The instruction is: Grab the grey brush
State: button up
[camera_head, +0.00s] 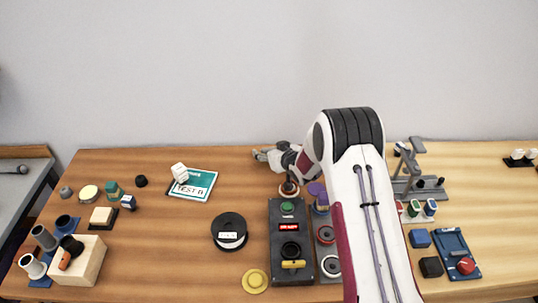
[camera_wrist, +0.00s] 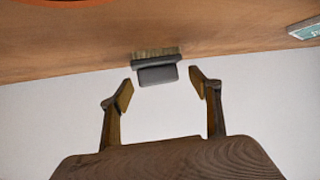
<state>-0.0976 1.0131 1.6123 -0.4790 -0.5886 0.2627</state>
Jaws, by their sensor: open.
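The grey brush (camera_wrist: 157,76) shows in the wrist view as a dark grey block with a strip of tan bristles along its upper side in the picture. It appears at the far edge of the wooden table (camera_wrist: 95,55), against the pale wall. My gripper (camera_wrist: 161,90) is open and empty, with one finger to each side just below the brush in the picture; whether it touches the brush cannot be told. In the head view my gripper (camera_head: 262,155) is near the table's back edge, and I cannot make out the brush there.
A teal and white TEST B booklet (camera_head: 199,186) lies left of my gripper, with a white block (camera_head: 179,172) at its edge. A dark control box (camera_head: 292,264) with buttons and a grey stand (camera_head: 408,183) are nearer my arm. The table's back left is fairly clear.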

jog(key=shift+w+a+f, duration=0.2)
jog(key=shift+w, duration=0.25)
jog(key=c, duration=1.2)
